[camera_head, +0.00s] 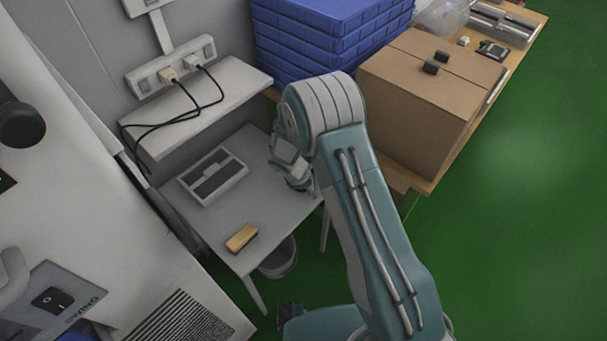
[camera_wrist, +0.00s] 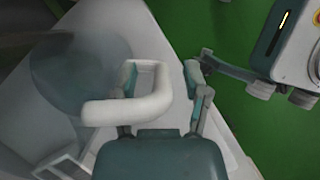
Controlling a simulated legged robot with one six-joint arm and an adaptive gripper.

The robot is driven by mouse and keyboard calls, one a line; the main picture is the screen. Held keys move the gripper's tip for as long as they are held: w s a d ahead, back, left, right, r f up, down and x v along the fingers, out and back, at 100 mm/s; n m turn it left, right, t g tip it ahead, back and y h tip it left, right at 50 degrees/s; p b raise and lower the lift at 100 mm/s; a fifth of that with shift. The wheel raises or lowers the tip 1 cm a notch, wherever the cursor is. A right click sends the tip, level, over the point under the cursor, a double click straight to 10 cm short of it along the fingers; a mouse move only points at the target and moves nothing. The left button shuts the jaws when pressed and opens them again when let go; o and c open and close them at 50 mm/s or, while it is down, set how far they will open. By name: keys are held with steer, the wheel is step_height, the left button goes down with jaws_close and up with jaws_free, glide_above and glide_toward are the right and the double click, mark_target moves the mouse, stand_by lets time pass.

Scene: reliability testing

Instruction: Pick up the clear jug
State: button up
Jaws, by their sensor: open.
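The clear jug (camera_wrist: 75,72) shows in the wrist view as a smoky see-through round body at the left, with a thick white handle (camera_wrist: 125,108) looping to the right. My gripper (camera_wrist: 163,73) is open at the handle. The left finger shows within the handle's loop and the right finger outside it, so the outer part of the handle lies between them. I cannot tell whether either finger touches it. In the head view my arm covers the area of the gripper, and I cannot make out the jug there.
The small grey table (camera_head: 225,225) bears a grey device (camera_head: 213,177) and a yellow-brown block (camera_head: 241,237). Behind are a shelf (camera_head: 225,85) with a cable and blue crates (camera_head: 325,40). A cardboard box (camera_head: 425,95) stands right of my arm. The green floor (camera_head: 520,230) is clear at right.

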steer(key=shift+f, duration=0.15)
jaws_close()
stand_by(0.4)
